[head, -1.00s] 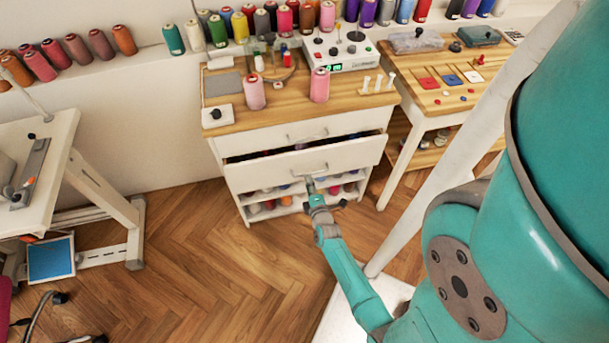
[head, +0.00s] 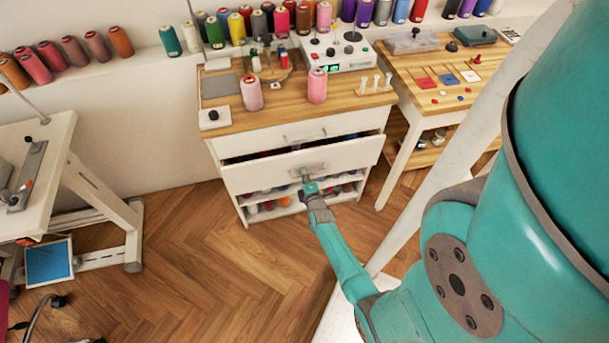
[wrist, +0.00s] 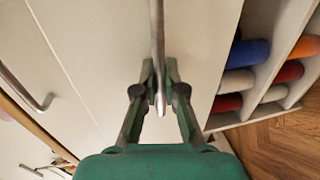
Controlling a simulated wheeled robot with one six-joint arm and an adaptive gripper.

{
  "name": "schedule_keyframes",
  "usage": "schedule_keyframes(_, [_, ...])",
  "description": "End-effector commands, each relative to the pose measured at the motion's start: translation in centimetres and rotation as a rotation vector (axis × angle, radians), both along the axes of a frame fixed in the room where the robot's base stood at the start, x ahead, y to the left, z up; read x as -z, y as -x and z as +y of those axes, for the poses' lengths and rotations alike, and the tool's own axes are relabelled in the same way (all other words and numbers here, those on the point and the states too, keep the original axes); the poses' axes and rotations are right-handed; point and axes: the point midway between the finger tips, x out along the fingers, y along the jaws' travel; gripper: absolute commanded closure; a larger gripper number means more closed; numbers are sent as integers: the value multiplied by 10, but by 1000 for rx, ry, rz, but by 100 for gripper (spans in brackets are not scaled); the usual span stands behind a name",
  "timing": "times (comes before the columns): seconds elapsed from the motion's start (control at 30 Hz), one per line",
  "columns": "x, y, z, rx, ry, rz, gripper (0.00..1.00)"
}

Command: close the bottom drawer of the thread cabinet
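The white thread cabinet (head: 226,148) stands against the wall with a wooden top. Its bottom drawer (head: 350,158) is pulled partly out, with a dark gap above its front showing thread inside. The top drawer (head: 345,123) sits flush. My gripper (head: 308,180) is at the bottom drawer's handle (head: 317,168). In the wrist view the bar handle (wrist: 158,60) runs between the two fingers of my gripper (wrist: 159,75), which are drawn close in on it from both sides. Exact finger contact is hard to make out.
Open shelves with thread spools (head: 267,206) lie below the drawer. Two pink spools (head: 251,94) (head: 317,86) stand on the cabinet top. A wooden side table (head: 425,100) is close on the right, a white stand (head: 60,150) at left. The floor (head: 215,270) in front is clear.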

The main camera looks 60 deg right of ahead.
Motion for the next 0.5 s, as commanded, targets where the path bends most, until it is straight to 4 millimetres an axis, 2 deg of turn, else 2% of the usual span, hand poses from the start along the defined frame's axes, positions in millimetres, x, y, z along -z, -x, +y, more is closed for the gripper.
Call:
schedule_keyframes(0.27, [0,-1,-1,0,0,0,100])
schedule_keyframes(0.5, [0,-20,-24,0,0,0,100])
